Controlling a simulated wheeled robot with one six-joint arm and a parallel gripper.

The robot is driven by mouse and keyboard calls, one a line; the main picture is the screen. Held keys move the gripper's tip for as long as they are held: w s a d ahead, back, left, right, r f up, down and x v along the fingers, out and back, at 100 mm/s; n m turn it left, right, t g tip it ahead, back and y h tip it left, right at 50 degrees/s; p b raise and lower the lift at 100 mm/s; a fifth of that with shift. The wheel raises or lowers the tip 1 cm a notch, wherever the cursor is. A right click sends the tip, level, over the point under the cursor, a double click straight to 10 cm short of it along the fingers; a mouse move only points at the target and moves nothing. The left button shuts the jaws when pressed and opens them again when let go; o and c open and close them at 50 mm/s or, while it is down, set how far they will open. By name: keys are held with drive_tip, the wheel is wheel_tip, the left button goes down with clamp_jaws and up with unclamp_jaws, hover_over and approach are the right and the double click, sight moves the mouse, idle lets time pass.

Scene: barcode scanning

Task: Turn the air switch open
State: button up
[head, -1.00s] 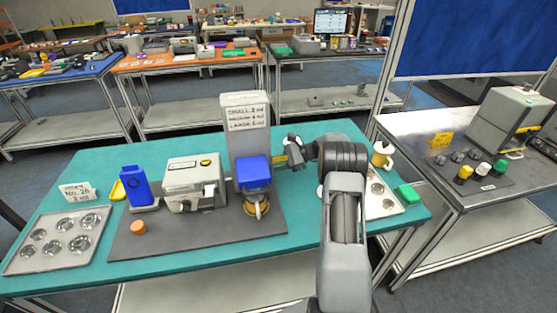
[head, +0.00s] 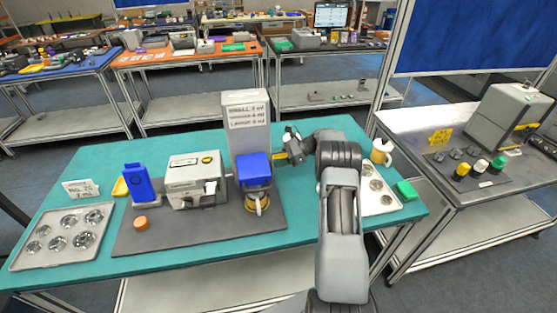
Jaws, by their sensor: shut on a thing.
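My gripper (head: 292,147) is at the right side of the tall grey dispenser tower (head: 247,115), at the end of my arm. It is shut on a small dark part that I take to be the air switch. The switch is mostly hidden by the gripper, so its angle cannot be told. A small yellow patch (head: 281,160) shows just left of and below the gripper, beside the tower. The tower carries a white label with printed lines and a blue block (head: 254,168) on its front.
A grey machine (head: 193,180), a blue stand (head: 137,186) and an orange puck (head: 141,223) share the dark mat (head: 195,237). Another tray (head: 20,262) is at left.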

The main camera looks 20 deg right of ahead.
drive_tip(key=o, duration=0.9)
drive_tip(key=b+v, duration=0.3)
drive_tip(key=v, duration=1.1)
drive_tip(key=shift+a, duration=0.15)
